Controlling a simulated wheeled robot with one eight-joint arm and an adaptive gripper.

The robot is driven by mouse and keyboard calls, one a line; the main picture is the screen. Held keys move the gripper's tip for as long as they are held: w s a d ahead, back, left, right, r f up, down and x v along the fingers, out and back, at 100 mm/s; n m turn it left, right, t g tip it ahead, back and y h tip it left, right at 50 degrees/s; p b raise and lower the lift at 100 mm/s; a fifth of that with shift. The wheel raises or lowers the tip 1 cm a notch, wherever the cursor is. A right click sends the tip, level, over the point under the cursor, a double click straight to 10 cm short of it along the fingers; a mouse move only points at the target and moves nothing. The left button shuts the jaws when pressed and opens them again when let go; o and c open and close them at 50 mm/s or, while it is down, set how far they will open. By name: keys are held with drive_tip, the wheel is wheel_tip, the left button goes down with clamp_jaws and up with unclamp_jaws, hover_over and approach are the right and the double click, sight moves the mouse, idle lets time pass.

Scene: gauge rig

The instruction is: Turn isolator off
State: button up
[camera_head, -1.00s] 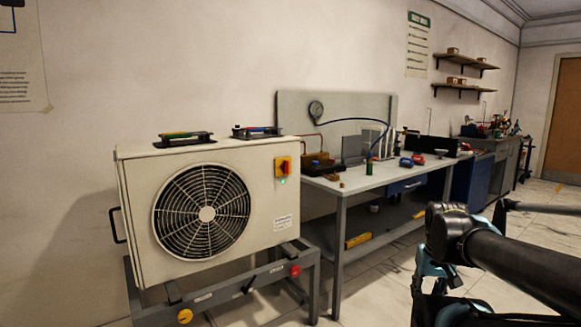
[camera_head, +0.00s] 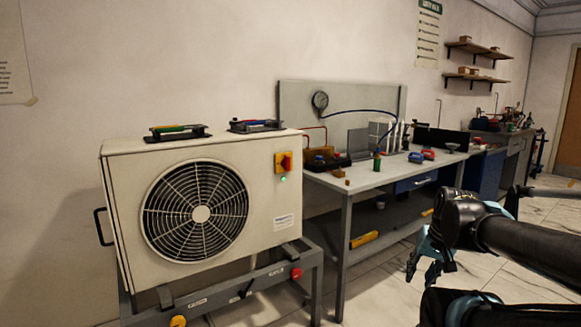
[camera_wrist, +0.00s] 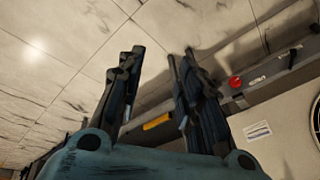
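The isolator (camera_head: 284,162) is a red rotary handle on a yellow plate, on the upper right of the fan unit's (camera_head: 262,215) front face. A small green light glows just below it. My gripper (camera_head: 425,268) is at the lower right in the head view, in front of the workbench and well to the right of the isolator. In the wrist view my gripper (camera_wrist: 155,65) shows two fingers apart with nothing between them, over the floor. The isolator is not in the wrist view.
The fan unit stands on a grey frame with a red button (camera_head: 296,273) and a yellow knob (camera_head: 178,321). Gauge sets lie on its top. A workbench (camera_head: 350,184) with a gauge panel (camera_head: 292,100) stands to its right. Open floor lies in front.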

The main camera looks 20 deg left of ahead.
sight(289, 163)
drive_tip(key=w+a+r+m+t+y, duration=0.3)
drive_tip(key=w+a+r+m+y, duration=0.3)
drive_tip(key=w+a+r+m, duration=0.65)
drive_tip(key=w+a+r+m+t+y, duration=0.4)
drive_tip(key=w+a, duration=0.5)
drive_tip(key=a, duration=0.8)
drive_tip(key=w+a+m, duration=0.2)
drive_tip(key=w+a, duration=0.3)
drive_tip(key=a, duration=0.1)
drive_tip(key=w+a+r+m+t+y, duration=0.1)
drive_tip(key=w+a+m, duration=0.2)
drive_tip(key=w+a, duration=0.3)
drive_tip(key=w+a+m+y, duration=0.1)
drive_tip(key=w+a+m, duration=0.2)
drive_tip(key=w+a, duration=0.2)
drive_tip(key=shift+w+a+r+m, duration=0.15)
drive_tip(key=shift+a, duration=0.3)
drive_tip(key=shift+w+a+r+m, duration=0.1)
drive_tip(key=shift+w+a, duration=0.05)
drive_tip(key=shift+a, duration=0.25)
